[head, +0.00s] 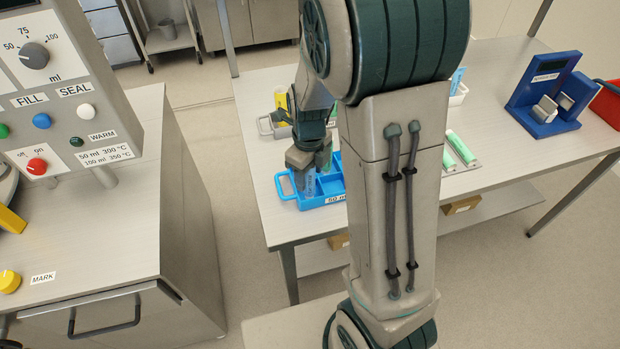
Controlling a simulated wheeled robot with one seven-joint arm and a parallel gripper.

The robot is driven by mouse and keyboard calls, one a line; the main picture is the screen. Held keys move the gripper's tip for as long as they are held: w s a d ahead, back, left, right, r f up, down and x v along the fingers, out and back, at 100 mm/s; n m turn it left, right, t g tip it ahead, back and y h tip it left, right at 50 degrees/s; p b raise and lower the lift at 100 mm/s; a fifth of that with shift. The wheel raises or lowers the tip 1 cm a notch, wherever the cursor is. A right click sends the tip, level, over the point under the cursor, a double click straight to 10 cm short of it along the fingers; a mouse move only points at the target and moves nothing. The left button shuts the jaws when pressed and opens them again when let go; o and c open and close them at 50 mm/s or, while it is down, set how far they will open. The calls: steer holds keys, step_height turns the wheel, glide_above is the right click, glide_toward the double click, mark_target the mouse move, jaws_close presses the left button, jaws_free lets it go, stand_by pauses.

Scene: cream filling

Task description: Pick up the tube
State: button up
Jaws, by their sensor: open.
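A blue tray (283,185) with a handle and a "50 m…" label stands near the front left corner of the far table. A pale blue tube (309,186) with markings stands in its left part, and its upper end is hidden by my gripper. My gripper (308,168) is open and points down over the tray, with its fingers at the top of this tube. I cannot tell whether the fingers touch it. My arm hides the right part of the tray.
Green tubes (461,148), a blue stand (545,122) and a red bin (606,103) are further right. A filling machine (62,95) stands left, across a floor gap.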

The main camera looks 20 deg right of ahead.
steer(key=shift+f, duration=0.85)
steer(key=shift+c, duration=0.2)
steer(key=c, duration=1)
